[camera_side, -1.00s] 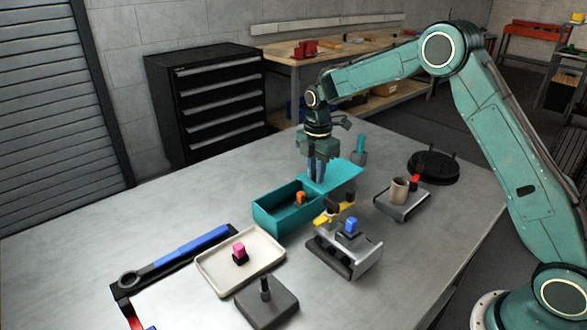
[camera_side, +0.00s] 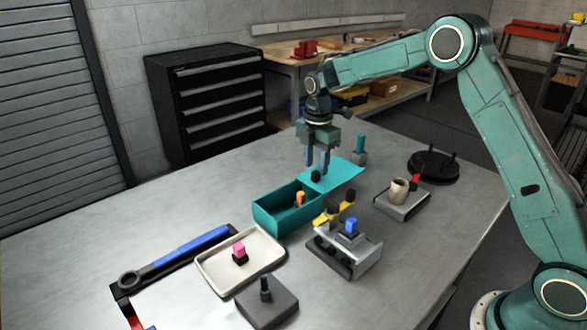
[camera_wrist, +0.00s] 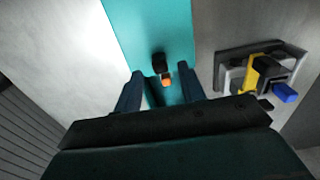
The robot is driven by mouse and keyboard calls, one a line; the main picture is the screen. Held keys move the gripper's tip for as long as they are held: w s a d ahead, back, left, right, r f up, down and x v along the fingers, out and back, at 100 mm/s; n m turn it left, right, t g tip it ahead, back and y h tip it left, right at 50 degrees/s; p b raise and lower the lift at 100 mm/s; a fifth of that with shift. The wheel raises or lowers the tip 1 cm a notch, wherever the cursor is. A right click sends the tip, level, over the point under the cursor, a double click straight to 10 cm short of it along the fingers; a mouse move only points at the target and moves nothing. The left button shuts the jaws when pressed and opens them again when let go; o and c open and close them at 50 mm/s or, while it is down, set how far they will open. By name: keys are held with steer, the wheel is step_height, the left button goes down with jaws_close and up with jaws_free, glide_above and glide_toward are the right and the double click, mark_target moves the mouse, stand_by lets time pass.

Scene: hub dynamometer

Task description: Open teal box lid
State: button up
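The teal box (camera_side: 281,222) stands on the table with its lid (camera_side: 345,173) slid back toward the far right, so its inside shows. A dark knob (camera_side: 316,176) sits on the lid; it also shows in the wrist view (camera_wrist: 159,63). An orange-topped piece (camera_side: 300,199) is inside the box, and its orange top shows in the wrist view (camera_wrist: 167,80). My gripper (camera_side: 317,171) is above the lid by the knob, its two blue fingers apart. In the wrist view the fingers (camera_wrist: 165,92) are spread with nothing between them gripped.
A grey fixture with yellow and blue parts (camera_side: 345,250) stands just in front of the box. The table's left is clear.

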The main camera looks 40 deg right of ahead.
step_height(320, 180, up, 11)
stand_by(0.4)
stand_by(0.4)
steer(key=s+a+r+m+t, duration=0.1)
steer(key=s+r+m, duration=0.35)
steer(key=s, duration=0.45)
steer(key=s+a+r+m+t, duration=0.1)
steer(key=s+r+m+t, duration=0.1)
steer(key=s+r+m, duration=0.45)
steer(key=s+a+f+m+t, duration=0.1)
steer(key=s+f+m, duration=0.2)
steer(key=s, duration=0.7)
steer(key=s+f+m+t, duration=0.1)
steer(key=s+f+m, duration=0.3)
steer(key=s, duration=0.6)
steer(key=shift+s+a+t, duration=0.3)
steer(key=shift+s+a, duration=0.05)
